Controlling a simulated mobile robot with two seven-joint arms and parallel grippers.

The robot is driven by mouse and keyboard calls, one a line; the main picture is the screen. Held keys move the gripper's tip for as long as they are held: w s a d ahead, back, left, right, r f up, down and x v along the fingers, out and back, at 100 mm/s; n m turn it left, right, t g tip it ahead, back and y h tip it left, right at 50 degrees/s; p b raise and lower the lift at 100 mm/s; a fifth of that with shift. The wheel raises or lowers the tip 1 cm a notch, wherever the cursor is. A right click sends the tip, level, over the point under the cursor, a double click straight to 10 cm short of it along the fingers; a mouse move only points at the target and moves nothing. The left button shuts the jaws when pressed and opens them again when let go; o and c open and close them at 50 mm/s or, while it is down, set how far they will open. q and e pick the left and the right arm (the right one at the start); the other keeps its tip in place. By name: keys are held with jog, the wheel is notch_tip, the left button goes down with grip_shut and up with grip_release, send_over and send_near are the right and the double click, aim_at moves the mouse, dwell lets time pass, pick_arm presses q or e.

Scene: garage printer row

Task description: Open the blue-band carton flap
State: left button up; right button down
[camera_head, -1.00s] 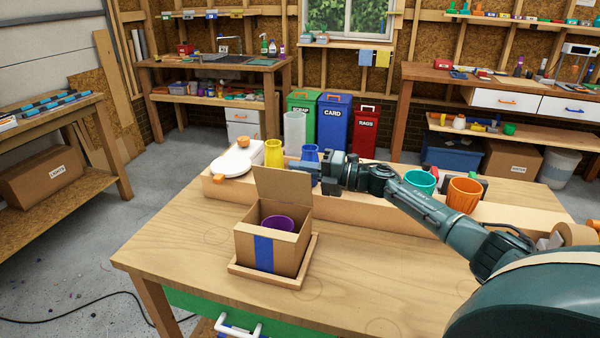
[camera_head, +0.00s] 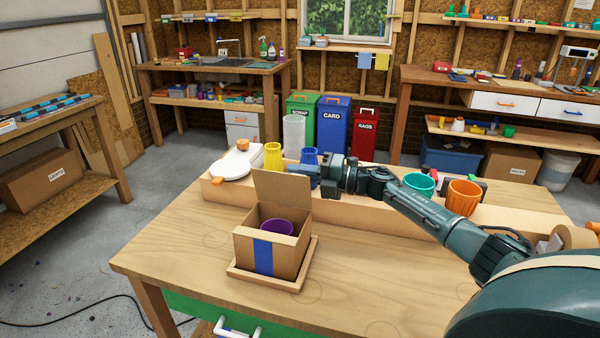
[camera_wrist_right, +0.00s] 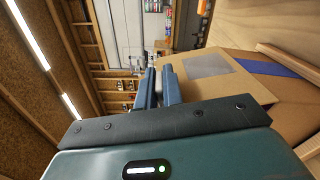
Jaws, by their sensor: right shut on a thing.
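The blue-band carton (camera_head: 285,262) stands on the workbench in a shallow wooden tray (camera_head: 240,272), with a blue stripe (camera_head: 263,256) on its front. Its top is open and a purple cup-like thing (camera_head: 277,226) shows inside. Its flap (camera_head: 282,192) stands up at the back, leaning slightly; the flap also shows in the right wrist view (camera_wrist_right: 235,85). My right gripper (camera_head: 316,176) is at the flap's upper right edge, shut on it; its fingers (camera_wrist_right: 159,88) are close together in the right wrist view, partly hiding the grip. My left gripper is not in view.
A long wooden ledge (camera_head: 375,214) runs behind the carton, holding a white item (camera_head: 236,164), yellow cup (camera_head: 273,155), teal cup (camera_head: 419,184) and orange cup (camera_head: 463,196). A blue item (camera_head: 309,154) is close behind my right gripper. The bench front (camera_head: 170,240) is clear.

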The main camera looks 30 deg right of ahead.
jog(key=shift+r, duration=0.1)
jog(key=c, duration=1.5)
grip_release()
jog(key=shift+s+d+f, duration=0.2)
jog(key=shift+s+d, duration=0.15)
jog(key=shift+s, duration=0.05)
pick_arm(q)
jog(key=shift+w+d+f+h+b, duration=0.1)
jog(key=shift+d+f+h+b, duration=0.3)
jog(key=shift+b, duration=0.9)
pick_arm(e)
jog(key=shift+v, duration=6.05)
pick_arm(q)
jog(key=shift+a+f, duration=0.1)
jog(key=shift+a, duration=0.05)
pick_arm(e)
jog(key=shift+s+a+r, duration=0.1)
